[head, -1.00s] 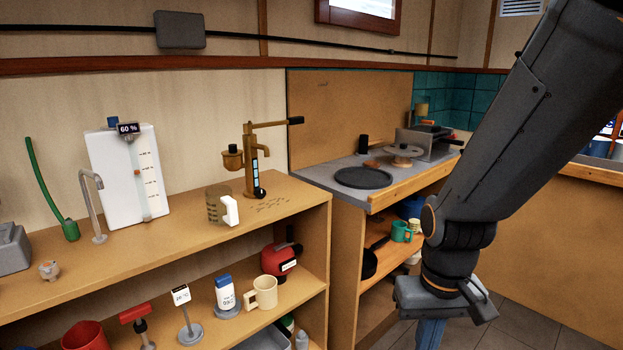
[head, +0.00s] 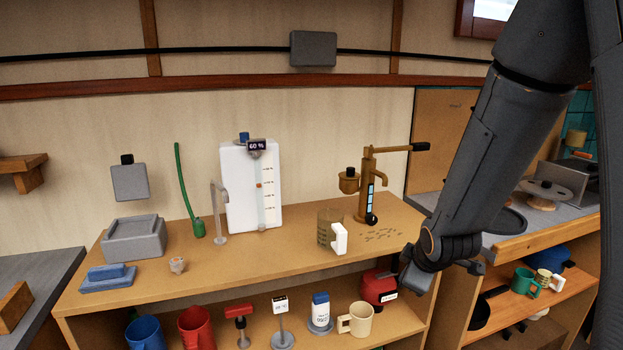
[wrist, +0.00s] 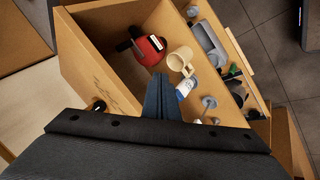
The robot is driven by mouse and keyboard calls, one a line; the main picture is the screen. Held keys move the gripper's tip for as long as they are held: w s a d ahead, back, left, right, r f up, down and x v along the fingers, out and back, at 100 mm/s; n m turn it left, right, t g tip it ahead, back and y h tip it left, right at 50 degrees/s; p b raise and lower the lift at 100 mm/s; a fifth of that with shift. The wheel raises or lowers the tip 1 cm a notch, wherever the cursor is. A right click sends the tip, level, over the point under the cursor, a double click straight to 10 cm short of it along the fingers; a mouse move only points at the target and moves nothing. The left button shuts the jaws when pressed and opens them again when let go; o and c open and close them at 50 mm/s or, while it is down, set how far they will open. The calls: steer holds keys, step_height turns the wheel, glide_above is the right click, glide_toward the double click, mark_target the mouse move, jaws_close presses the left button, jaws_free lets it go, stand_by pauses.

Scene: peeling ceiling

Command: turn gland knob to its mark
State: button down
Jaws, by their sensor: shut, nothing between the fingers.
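No part is clearly labelled as the gland knob, and I cannot tell which one it is. A brass hand pump (head: 367,185) with a long lever and a round black knob (head: 372,219) at its foot stands on the shelf top. A white tank (head: 250,187) with a 60 % display stands left of it. A red T-handle (head: 239,312) is on the lower shelf. My gripper (wrist: 162,97) is shut and empty, its blue fingers together in the wrist view, apart from anything. In the head view my wrist hangs in front of the shelf's right end.
A glass mug (head: 325,227), a grey tap (head: 219,215) and a small pinkish piece (head: 178,265) stand on the shelf top. The lower shelf holds a red canister (head: 378,287), a cream mug (head: 356,319) and several stands. The middle front of the shelf top is clear.

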mark_target(383, 229)
steer(key=w+r+n+t+y, duration=0.1)
steer(key=w+n+t, duration=0.1)
steer(key=w+n, duration=0.2)
steer(key=w+r+n+t+y+p, duration=0.1)
steer(key=w+r+n+t, duration=0.1)
steer(key=w+n, duration=0.2)
steer(key=w+r+n+t+y, duration=0.1)
steer(key=w+n+t, duration=0.2)
steer(key=n, duration=0.4)
steer(key=shift+w+a+r+y+p, duration=0.15)
steer(key=shift+w+a+y+p, duration=0.2)
steer(key=shift+w, duration=0.25)
steer(key=n, duration=0.1)
steer(key=n+t, duration=0.1)
steer(key=w+n+y, duration=0.1)
steer(key=n, duration=0.1)
steer(key=shift+r+t, duration=0.25)
steer(key=shift+t, duration=0.05)
steer(key=n, duration=0.1)
steer(key=n+t+y, duration=0.1)
steer(key=shift+a+r+n, duration=0.1)
steer(key=shift+r+n, duration=0.25)
steer(key=shift+n, duration=0.05)
steer(key=b+x, duration=0.1)
steer(key=x, duration=0.5)
steer(key=shift+w+a+r+b, duration=0.1)
steer(key=shift+w+a+b, duration=0.1)
steer(key=shift+w+b, duration=0.3)
steer(key=shift+s+f, duration=0.1)
steer(key=shift+f, duration=0.15)
